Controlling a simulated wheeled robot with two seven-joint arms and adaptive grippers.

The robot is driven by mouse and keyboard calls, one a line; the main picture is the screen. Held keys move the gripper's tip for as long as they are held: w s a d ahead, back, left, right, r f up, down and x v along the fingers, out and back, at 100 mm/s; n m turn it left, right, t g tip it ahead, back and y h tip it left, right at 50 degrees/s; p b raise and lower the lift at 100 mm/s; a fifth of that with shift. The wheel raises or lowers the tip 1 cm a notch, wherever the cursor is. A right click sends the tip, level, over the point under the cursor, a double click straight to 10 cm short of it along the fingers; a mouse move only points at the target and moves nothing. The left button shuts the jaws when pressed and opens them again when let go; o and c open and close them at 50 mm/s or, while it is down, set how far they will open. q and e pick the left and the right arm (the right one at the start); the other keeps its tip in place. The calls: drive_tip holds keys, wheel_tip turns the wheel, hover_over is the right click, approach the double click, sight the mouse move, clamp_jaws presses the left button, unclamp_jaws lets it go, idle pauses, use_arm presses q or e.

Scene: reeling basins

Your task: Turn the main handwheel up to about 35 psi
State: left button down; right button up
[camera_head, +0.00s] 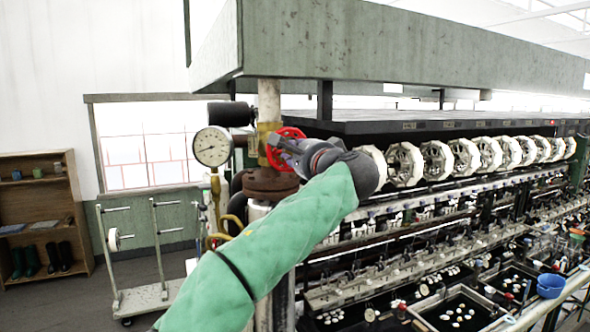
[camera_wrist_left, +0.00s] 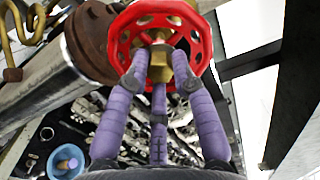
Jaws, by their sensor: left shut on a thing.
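The red main handwheel (camera_head: 290,132) sits on the vertical pipe, on the side facing right. It fills the top of the left wrist view (camera_wrist_left: 133,18), with its spokes and brass hub nut (camera_wrist_left: 160,70) visible. My left gripper (camera_head: 281,150) reaches it from the right. In the left wrist view its purple fingers (camera_wrist_left: 158,58) are closed in at the wheel around the hub. The gripper hides part of the wheel in the head view. The round pressure gauge (camera_head: 212,147) faces me left of the pipe. Its numbers are too small to read surely. My right gripper is out of view.
A rusty flange (camera_head: 270,184) and yellow coiled tube (camera_head: 222,228) lie just below and left. A green beam (camera_head: 400,50) hangs overhead. White reels (camera_head: 405,160) line the right. A wheeled rack (camera_head: 150,290) stands lower left.

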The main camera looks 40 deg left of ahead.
use_arm(q)
drive_tip(key=n+b, duration=0.8)
drive_tip(key=n, duration=1.2)
drive_tip(key=c, duration=1.2)
unclamp_jaws()
drive_tip(key=shift+o, duration=0.2)
